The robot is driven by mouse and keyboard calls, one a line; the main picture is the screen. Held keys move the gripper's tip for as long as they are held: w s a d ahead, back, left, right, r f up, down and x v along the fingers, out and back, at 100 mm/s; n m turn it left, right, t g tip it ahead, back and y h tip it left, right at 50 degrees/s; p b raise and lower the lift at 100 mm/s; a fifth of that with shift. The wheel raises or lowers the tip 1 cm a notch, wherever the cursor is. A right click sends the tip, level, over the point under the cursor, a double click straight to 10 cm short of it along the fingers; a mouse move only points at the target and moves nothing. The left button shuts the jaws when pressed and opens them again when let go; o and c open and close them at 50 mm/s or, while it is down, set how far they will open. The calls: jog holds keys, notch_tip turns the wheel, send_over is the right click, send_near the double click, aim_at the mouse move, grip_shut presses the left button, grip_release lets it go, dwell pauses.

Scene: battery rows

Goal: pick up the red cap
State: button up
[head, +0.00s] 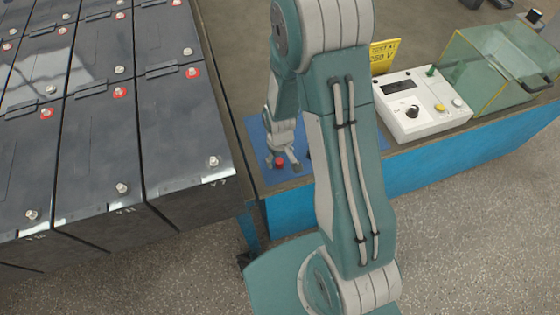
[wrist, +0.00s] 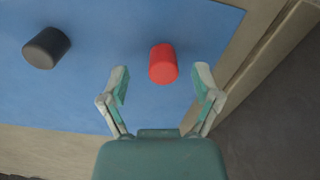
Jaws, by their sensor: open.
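The red cap (wrist: 163,64) is a small cylinder on a blue mat (wrist: 100,101). In the head view the red cap (head: 279,162) shows small beside my gripper (head: 282,165), partly close to its fingers. In the wrist view my gripper (wrist: 161,82) is open, one finger to the left of the cap and one to the right. The cap lies between and slightly beyond the fingertips, with a gap on each side. Neither finger visibly touches it.
A black cap (wrist: 46,48) lies on the mat left of the red one. The bench edge (wrist: 255,70) is to the right. In the head view, battery rows (head: 100,150) stand left, and a white test unit (head: 420,108) and clear box (head: 500,65) are right.

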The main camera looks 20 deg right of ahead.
jog(key=shift+f, duration=0.5)
jog(key=shift+a+f, duration=0.15)
jog(key=shift+a, duration=0.15)
jog(key=shift+d, duration=0.15)
jog(key=c, duration=0.9)
